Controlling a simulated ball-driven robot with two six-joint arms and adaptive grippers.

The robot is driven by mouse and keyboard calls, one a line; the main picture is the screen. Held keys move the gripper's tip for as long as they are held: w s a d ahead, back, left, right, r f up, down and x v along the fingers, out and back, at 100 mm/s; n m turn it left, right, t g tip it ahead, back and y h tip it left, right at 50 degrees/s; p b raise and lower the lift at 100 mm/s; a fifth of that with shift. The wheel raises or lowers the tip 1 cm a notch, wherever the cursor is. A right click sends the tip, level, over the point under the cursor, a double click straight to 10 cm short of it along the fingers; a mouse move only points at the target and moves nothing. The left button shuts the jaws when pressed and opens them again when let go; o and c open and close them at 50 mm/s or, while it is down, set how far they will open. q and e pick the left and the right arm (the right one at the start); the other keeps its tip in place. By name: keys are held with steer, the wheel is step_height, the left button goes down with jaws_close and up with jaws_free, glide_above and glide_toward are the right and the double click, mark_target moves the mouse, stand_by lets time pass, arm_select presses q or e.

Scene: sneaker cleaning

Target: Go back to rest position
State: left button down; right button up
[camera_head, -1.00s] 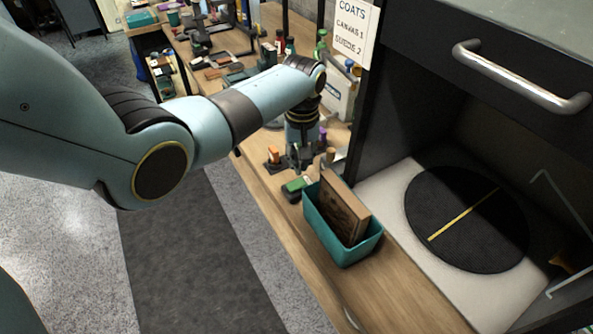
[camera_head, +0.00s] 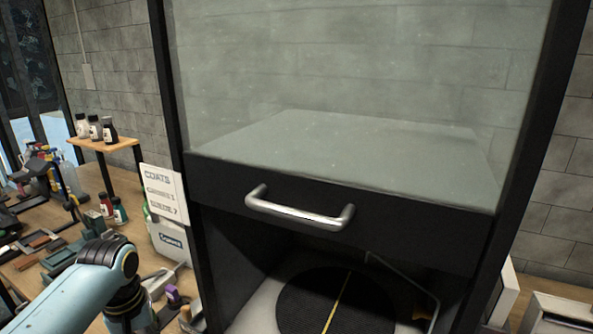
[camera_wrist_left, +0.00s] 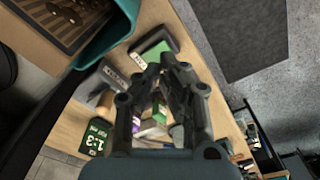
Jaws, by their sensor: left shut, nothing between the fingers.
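My left arm comes in at the lower left of the head view, and its wrist bends down past the bottom edge, so the fingers are out of sight there. In the left wrist view, my left gripper (camera_wrist_left: 163,72) is shut and empty, above the wooden bench (camera_wrist_left: 172,25). My right gripper is in neither view.
A cabinet with a glass front, metal handle (camera_head: 299,215) and black round mat (camera_head: 312,300) fills the head view's middle. The sign (camera_head: 165,195) hangs at its left. In the wrist view, a teal bin (camera_wrist_left: 112,38) and a green-and-black block (camera_wrist_left: 153,48) are close to the gripper.

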arm_select(q)
steer(key=s+d+r+m+t, duration=0.2)
steer(key=s+r+m, duration=0.2)
steer(key=s+r, duration=0.6)
steer(key=s+d+r+m+t, duration=0.1)
steer(key=s+r+m, duration=0.35)
steer(key=s, duration=0.85)
step_height(320, 180, down, 40)
steer(key=s+a+n+g+b, duration=0.1)
steer(key=s+a+n+b, duration=0.1)
steer(key=b, duration=1.2)
steer(key=s+f+b, duration=0.5)
steer(key=s+f, duration=0.4)
steer(key=f, duration=0.4)
steer(key=s+a+f+g+b, duration=0.1)
steer(key=s+f+b, duration=0.4)
steer(key=s+f, duration=0.4)
step_height(320, 180, down, 4)
steer(key=shift+s+a+f+g+y, duration=0.15)
steer(key=shift+s+a+g+y, duration=0.05)
steer(key=shift+g+y, duration=0.1)
